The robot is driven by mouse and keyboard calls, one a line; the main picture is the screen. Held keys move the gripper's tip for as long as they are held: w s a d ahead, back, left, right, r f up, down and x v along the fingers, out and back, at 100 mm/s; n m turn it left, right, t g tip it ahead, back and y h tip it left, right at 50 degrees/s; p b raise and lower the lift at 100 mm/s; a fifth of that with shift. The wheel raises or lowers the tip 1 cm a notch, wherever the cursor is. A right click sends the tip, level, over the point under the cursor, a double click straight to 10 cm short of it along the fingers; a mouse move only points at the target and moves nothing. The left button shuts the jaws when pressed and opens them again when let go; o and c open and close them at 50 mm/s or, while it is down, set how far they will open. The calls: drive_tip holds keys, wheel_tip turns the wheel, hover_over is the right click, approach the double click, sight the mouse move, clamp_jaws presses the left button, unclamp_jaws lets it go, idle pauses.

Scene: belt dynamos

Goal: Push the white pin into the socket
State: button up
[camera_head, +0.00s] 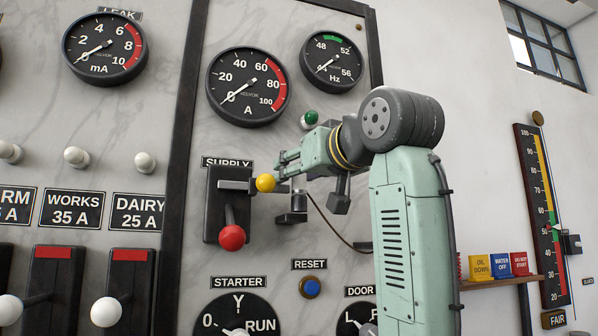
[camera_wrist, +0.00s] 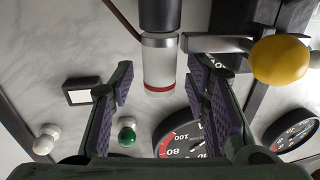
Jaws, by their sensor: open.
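The white pin (camera_wrist: 160,65), a pale cylinder with a red band, shows in the wrist view between my finger pads. One end meets a black cylinder (camera_wrist: 160,14), which may be the socket; how deep it sits I cannot tell. My gripper (camera_wrist: 160,88) is open, with a gap on each side of the pin. In the head view my gripper (camera_head: 283,165) is in front of the panel, just above a small dark bracket (camera_head: 292,218) that carries a short upright cylinder. The pin is not clearly seen there.
The yellow knob (camera_head: 265,183) of the supply switch is close left of my fingers, with a red knob (camera_head: 231,237) below. A green lamp (camera_head: 311,117) and an ammeter (camera_head: 247,87) are above. A thin cord (camera_head: 330,225) hangs beside the bracket.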

drive_tip(key=v, duration=1.2)
idle(0.6)
